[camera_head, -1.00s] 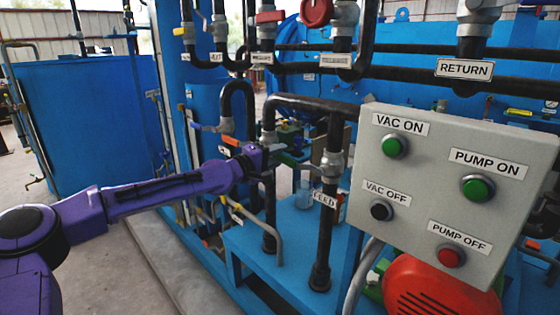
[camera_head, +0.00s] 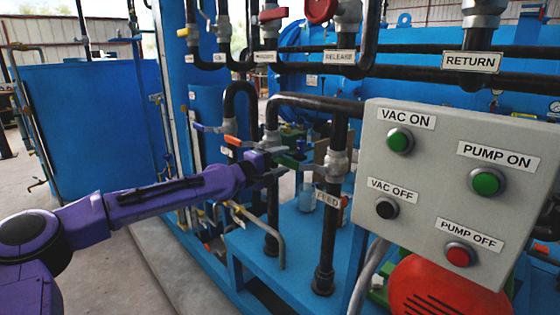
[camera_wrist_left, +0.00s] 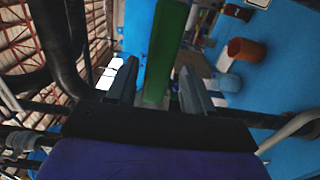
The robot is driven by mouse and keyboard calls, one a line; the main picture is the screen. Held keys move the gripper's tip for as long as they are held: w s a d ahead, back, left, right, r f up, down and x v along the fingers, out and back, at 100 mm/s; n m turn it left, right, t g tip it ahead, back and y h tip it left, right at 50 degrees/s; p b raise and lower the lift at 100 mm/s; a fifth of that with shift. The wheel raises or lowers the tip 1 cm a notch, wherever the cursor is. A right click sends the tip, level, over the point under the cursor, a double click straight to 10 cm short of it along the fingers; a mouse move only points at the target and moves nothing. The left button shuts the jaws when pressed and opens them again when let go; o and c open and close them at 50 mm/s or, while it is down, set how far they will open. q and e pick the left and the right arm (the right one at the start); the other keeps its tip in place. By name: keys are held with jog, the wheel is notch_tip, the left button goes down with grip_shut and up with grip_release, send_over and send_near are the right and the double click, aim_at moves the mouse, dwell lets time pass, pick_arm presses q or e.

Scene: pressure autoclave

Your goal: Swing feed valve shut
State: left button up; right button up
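The feed pipe (camera_head: 329,245) is black and upright, with a FEED label (camera_head: 327,200) and a grey fitting (camera_head: 336,163). A green bar (camera_head: 292,161), which looks like the valve's handle, lies left of that fitting, partly hidden by pipes. In the left wrist view the green bar (camera_wrist_left: 165,50) runs between the two spread fingers of the left gripper (camera_wrist_left: 158,84), with gaps visible on both sides. My right gripper is not in view.
A grey control panel (camera_head: 451,166) with several buttons stands at the right, over a red motor (camera_head: 440,290). A black pipe (camera_head: 271,215) stands close to my gripper. An orange-handled lever (camera_head: 232,141) is just above my wrist. Blue machine base (camera_head: 300,245) lies below.

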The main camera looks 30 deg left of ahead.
pick_arm(q)
jog(key=shift+r, duration=0.15)
jog(key=shift+s+a+r, duration=0.1)
jog(key=shift+s+a, duration=0.1)
jog(key=shift+s, duration=0.15)
jog(key=v, duration=0.1)
jog(key=p+v, duration=0.1)
jog(key=v, duration=0.3)
jog(key=shift+r+p, duration=0.25)
jog(key=shift+p, duration=0.1)
jog(key=p+v, duration=0.4)
jog(key=shift+s+f, duration=0.35)
jog(key=shift+f, duration=0.05)
